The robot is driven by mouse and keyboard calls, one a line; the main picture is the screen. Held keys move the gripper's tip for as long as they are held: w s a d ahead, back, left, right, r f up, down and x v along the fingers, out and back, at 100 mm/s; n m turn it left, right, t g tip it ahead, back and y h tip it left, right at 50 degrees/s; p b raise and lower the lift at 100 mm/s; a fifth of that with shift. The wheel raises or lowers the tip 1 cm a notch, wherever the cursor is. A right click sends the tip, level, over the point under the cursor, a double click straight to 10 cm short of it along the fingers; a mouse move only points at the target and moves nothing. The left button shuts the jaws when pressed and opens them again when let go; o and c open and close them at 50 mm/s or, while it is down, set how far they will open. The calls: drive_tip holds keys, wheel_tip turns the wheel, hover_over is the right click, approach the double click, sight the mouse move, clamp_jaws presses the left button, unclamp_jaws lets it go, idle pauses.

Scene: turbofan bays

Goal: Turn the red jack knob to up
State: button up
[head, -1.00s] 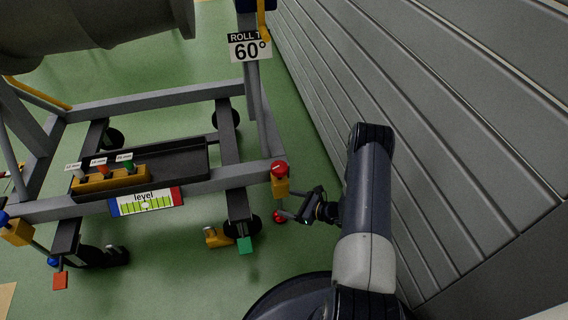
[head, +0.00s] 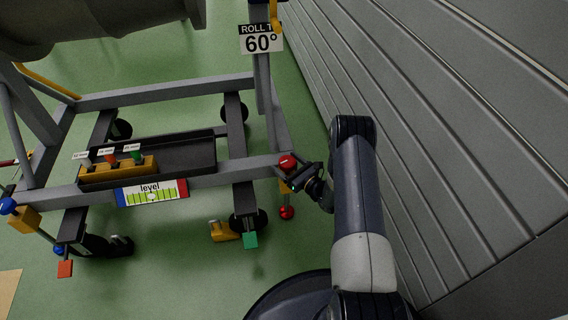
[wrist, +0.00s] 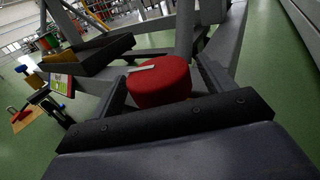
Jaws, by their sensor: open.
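The red jack knob (head: 287,162) sits on top of a yellow jack body (head: 284,187) at the right front corner of the grey engine stand. In the wrist view the knob (wrist: 160,82) is a red cylinder with a white pointer mark on its top, pointing to the left. My gripper (head: 297,170) is open at the knob's right side. In the wrist view its fingers reach forward on either side of the knob. I cannot tell whether they touch it.
A level gauge (head: 152,192) is on the stand's front beam, with a black tray (head: 190,157) behind it. A blue knob (head: 7,206) is at the left corner. A grey ribbed wall (head: 440,120) rises close on the right. Green floor is open in front.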

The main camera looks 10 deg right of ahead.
drive_tip(key=shift+x, duration=0.9)
drive_tip(key=shift+c, duration=0.3)
drive_tip(key=c, duration=0.9)
drive_tip(key=shift+f+y+b, duration=0.1)
drive_tip(key=shift+y+b, duration=0.2)
drive_tip(key=shift+b, duration=0.2)
drive_tip(key=n+g+y+b, duration=0.2)
drive_tip(key=n+y+b, duration=0.1)
drive_tip(key=shift+a+f+g, duration=0.1)
drive_tip(key=shift+f+g, duration=0.1)
drive_tip(key=shift+g, duration=0.2)
drive_tip(key=n+g+y+b, duration=0.2)
drive_tip(key=g, duration=0.1)
drive_tip(key=shift+s+a+r+n+y+b, duration=0.1)
drive_tip(key=shift+s+a+n+y+b, duration=0.1)
drive_tip(key=shift+n+y+b, duration=0.1)
drive_tip(key=n+g, duration=0.1)
drive_tip(key=g, duration=0.1)
drive_tip(key=n+g+y, duration=0.1)
drive_tip(key=g, duration=0.1)
drive_tip(key=n+g+y, duration=0.1)
drive_tip(key=shift+s+a+r+n+g, duration=0.1)
drive_tip(key=shift+s+n+g, duration=0.2)
drive_tip(key=shift+n+g, duration=0.1)
drive_tip(key=shift+s+n+g, duration=0.2)
drive_tip(key=shift+n+g, duration=0.85)
drive_tip(key=shift+g, duration=0.6)
drive_tip(key=shift+s+n+g, duration=0.15)
drive_tip(key=shift+n+g, duration=0.9)
drive_tip(key=shift+g, duration=0.6)
